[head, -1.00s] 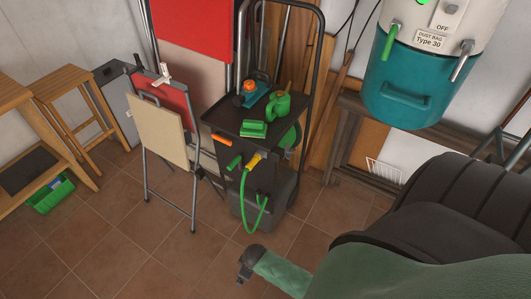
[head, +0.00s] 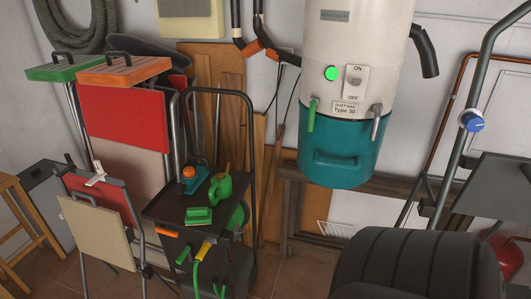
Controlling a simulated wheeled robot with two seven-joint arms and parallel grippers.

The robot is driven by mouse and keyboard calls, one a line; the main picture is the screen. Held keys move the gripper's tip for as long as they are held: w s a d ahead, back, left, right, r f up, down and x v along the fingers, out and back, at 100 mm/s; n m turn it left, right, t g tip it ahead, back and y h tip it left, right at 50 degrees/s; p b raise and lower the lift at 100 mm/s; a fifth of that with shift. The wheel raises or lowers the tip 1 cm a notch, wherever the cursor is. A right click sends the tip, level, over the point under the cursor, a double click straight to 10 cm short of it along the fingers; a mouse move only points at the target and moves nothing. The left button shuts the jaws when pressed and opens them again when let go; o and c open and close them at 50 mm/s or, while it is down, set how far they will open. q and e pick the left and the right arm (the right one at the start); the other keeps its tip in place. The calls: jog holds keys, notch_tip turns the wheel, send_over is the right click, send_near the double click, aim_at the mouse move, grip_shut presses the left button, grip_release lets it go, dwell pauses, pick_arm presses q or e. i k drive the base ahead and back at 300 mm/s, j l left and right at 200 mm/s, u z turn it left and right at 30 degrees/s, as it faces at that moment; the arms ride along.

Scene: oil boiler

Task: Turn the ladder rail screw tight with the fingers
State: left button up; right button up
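How tight the screw is cannot be told from here. Neither of my grippers is in view, and nothing of mine touches the knob.
A black ribbed seat-like shape (head: 420,265) fills the lower right foreground, below the rail. A white and teal dust collector (head: 340,155) hangs left of the rail. A black trolley (head: 165,210) and folded chair (head: 95,225) stand at left.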

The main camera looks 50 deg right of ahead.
aim_at(475, 123)
jog(key=z, duration=3.3)
